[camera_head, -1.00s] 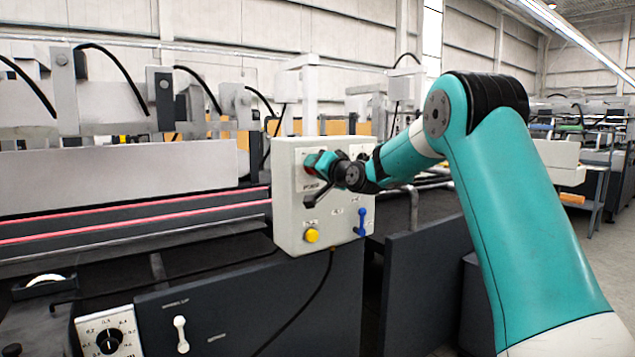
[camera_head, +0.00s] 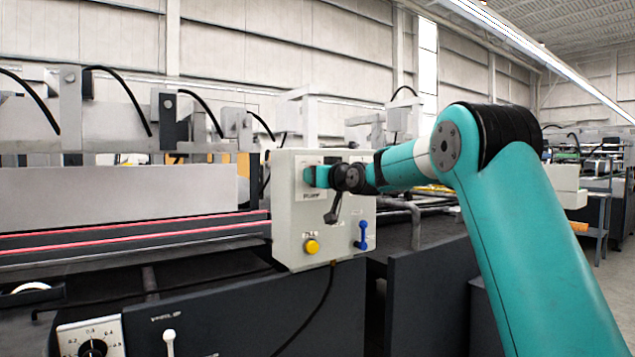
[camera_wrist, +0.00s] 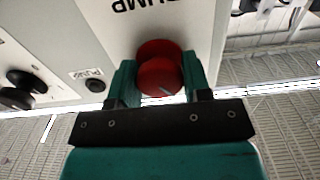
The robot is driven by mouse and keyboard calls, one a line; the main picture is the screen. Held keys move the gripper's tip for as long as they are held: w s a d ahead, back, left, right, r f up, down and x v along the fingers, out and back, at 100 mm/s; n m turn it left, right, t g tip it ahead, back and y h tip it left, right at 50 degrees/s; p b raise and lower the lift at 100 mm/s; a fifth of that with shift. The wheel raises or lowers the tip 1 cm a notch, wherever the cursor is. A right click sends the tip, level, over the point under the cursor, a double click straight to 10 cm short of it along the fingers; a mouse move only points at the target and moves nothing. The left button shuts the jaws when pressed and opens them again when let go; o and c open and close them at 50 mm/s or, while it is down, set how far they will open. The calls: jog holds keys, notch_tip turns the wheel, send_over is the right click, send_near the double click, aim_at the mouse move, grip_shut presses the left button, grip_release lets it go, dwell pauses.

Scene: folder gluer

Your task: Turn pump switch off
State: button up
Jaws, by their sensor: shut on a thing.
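The pump switch is a red round knob (camera_wrist: 158,77) on the pale control box (camera_head: 292,215), with a light mark on its face. The PUMP label (camera_wrist: 147,5) beside it appears upside down in the wrist view. My gripper (camera_wrist: 160,78) is shut on the red knob, one teal finger on each side of it. In the head view my gripper (camera_head: 312,177) is at the upper part of the box front, and its finger hides the knob there. I cannot tell the switch's setting from the mark.
A yellow button (camera_head: 312,246) and a blue lever (camera_head: 362,236) sit lower on the same box. A white lever (camera_head: 169,340) and a dial (camera_head: 92,348) are on the machine's dark front at lower left. A dark cable (camera_head: 328,295) hangs below the box.

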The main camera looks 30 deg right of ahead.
dwell(0.4)
jog(key=o, duration=0.9)
jog(key=s+b, duration=0.1)
jog(key=s, duration=0.4)
jog(key=s+b, duration=0.1)
jog(key=s, duration=1.1)
jog(key=shift+s+d+b, duration=0.2)
jog(key=shift+d+b, duration=0.05)
jog(key=shift+b, duration=0.15)
